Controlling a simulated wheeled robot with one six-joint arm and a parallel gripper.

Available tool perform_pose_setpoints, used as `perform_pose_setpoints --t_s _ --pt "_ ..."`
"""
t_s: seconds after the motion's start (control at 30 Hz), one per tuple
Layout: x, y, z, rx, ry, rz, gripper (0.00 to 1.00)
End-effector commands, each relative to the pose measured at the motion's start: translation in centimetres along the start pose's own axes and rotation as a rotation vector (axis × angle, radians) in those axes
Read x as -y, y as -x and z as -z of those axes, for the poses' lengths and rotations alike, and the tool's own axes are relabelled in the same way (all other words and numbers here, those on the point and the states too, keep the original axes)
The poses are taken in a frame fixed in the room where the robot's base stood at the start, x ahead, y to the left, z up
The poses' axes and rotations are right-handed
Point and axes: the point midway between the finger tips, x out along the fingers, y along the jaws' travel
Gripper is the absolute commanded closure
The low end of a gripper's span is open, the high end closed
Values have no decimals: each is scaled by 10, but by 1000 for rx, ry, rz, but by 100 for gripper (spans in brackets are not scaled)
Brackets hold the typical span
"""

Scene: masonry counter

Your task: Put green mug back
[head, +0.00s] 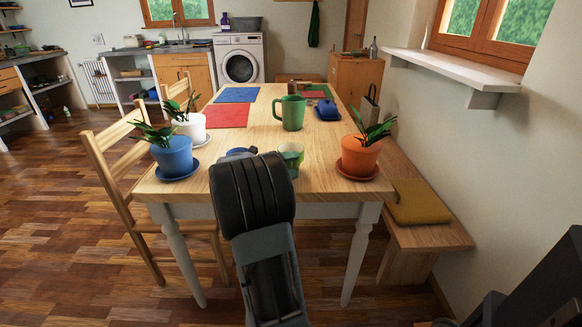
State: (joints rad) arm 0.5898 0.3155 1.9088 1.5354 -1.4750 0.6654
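A green mug (292,113) stands upright on the wooden table (330,187), around the middle of its length, with its handle to the left. A second green cup or glass (291,156), patterned and lighter, stands near the table's front edge. My arm rises in front of the table's near edge. My gripper is hidden behind the arm, so I cannot see its fingers or whether it holds anything. The green mug stands apart from my arm, farther back on the table.
Potted plants stand in a blue pot (173,156), a white pot (190,129) and an orange pot (359,157). A blue item (238,152) is partly hidden by my arm. Chairs line the left, a bench (430,232) the right. A windowsill shelf (455,68) juts from the right wall.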

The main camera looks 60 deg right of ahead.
Motion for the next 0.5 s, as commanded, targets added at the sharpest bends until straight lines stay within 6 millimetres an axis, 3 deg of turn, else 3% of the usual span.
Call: perform_pose_setpoints --t_s 0.37,0.5 --pt "5 1 0 1 0 0 40" --pt "4 22 -1 4 1 -1 40"
